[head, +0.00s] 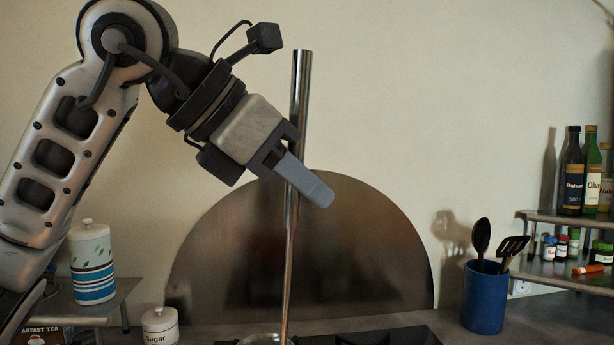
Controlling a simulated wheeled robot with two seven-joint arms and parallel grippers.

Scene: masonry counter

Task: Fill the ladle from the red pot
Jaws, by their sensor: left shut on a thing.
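The ladle's long shiny metal handle (302,90) stands nearly upright in the middle of the head view. My left gripper (300,172) reaches in from the upper left and is shut on this handle, in its upper half. The handle runs down to the bottom edge of the view. A curved shiny rim (262,338) shows there beside its lower end; I cannot tell whether it belongs to the ladle's bowl or to a pot. No red pot can be made out. My right gripper is not in view.
A dark hob (395,336) and a rounded metal backsplash (375,250) lie behind the handle. A sugar jar (160,327) and striped canister (92,265) stand left. A blue utensil holder (484,300) and a shelf with bottles (571,175) are right.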

